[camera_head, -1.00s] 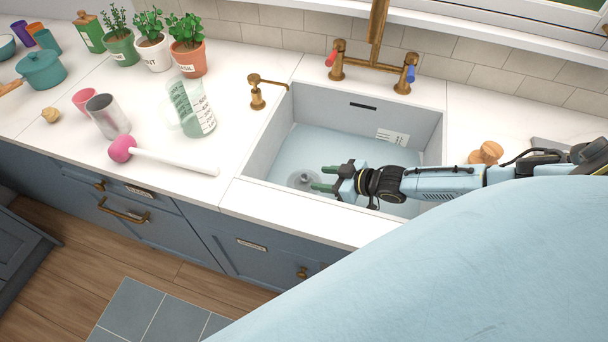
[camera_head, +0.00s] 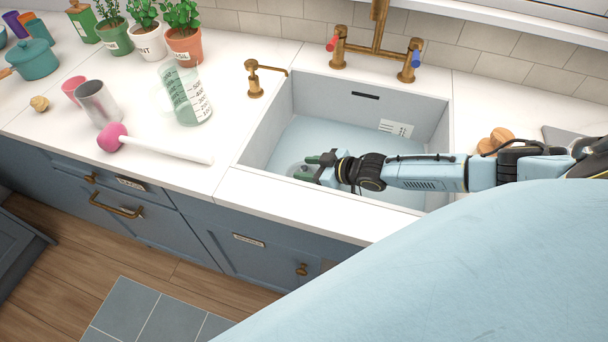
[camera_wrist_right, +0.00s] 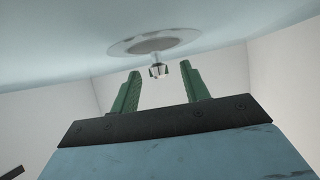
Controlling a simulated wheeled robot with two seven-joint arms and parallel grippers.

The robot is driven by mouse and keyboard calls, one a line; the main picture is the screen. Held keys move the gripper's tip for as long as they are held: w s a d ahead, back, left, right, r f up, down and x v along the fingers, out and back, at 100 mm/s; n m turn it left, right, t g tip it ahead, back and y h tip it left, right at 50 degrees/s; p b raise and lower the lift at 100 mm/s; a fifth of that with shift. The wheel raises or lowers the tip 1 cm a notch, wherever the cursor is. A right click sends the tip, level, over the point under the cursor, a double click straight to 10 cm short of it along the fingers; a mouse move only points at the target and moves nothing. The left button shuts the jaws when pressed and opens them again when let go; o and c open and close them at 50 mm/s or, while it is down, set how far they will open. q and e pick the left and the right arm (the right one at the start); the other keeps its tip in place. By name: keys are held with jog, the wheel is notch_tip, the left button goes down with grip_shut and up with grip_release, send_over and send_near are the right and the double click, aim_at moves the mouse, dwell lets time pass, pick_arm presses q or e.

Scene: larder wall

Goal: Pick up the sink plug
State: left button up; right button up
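The sink plug (camera_wrist_right: 157,68) shows in the right wrist view as a small metal knob standing out from a round drain (camera_wrist_right: 155,43) in the sink floor. In the head view the drain area (camera_head: 301,169) is partly hidden by my fingers. My right gripper (camera_head: 308,168) is inside the sink, low near the drain. Its two green fingers also show in the wrist view (camera_wrist_right: 161,84); they are apart with nothing between them. The knob lies just beyond the fingertips, roughly between them. No contact shows. My left gripper is not in view.
The sink (camera_head: 257,130) has walls around my right gripper. A pink-headed plunger (camera_head: 170,150), measuring jug (camera_head: 190,98) and metal cup (camera_head: 97,104) are on the left counter. A wooden item (camera_head: 496,140) is at right.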

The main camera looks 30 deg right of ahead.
grip_shut()
